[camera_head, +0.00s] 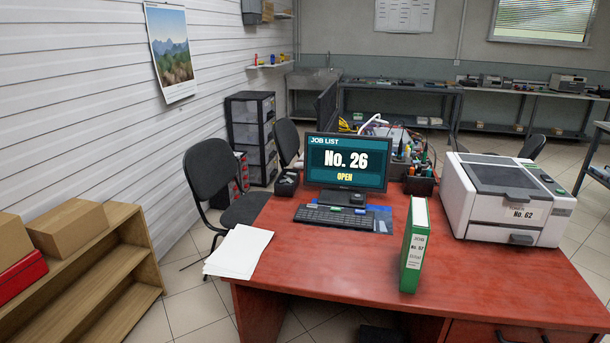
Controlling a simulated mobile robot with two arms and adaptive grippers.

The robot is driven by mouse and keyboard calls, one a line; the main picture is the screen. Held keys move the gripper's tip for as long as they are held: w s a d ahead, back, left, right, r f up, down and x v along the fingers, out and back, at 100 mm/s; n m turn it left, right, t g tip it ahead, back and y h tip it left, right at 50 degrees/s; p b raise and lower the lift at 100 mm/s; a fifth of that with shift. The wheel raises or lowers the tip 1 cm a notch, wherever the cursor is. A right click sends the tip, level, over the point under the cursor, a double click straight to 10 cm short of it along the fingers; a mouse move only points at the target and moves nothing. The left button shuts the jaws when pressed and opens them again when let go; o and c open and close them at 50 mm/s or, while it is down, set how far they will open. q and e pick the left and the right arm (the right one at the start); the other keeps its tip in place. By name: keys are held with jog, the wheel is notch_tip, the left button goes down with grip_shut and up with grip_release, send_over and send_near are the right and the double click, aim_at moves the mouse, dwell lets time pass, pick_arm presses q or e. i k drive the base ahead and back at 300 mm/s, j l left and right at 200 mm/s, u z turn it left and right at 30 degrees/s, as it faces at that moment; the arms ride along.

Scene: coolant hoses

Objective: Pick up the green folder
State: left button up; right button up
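The green folder (413,248) stands upright on the red desk, right of the keyboard and left of the printer. Its spine faces me and carries a white label with small print. Nothing touches it on its near side. Neither of my grippers shows in the head view.
The red desk (310,262) also holds a monitor (347,162), a keyboard (335,216), white papers (238,251) at its left edge and a white printer (506,199) at right. A wooden shelf (100,270) with boxes stands at left. A dark chair (215,180) stands behind the desk's left side.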

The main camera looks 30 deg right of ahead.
aim_at(417, 233)
jog(key=i+j+z, duration=0.1)
jog(key=z, duration=0.35)
jog(key=i+j+z, duration=0.1)
jog(key=z, duration=0.35)
jog(key=i+j+z, duration=0.15)
jog(key=z, duration=0.3)
jog(key=i+j+z, duration=0.1)
jog(key=j+z, duration=0.15)
jog(key=z, duration=0.2)
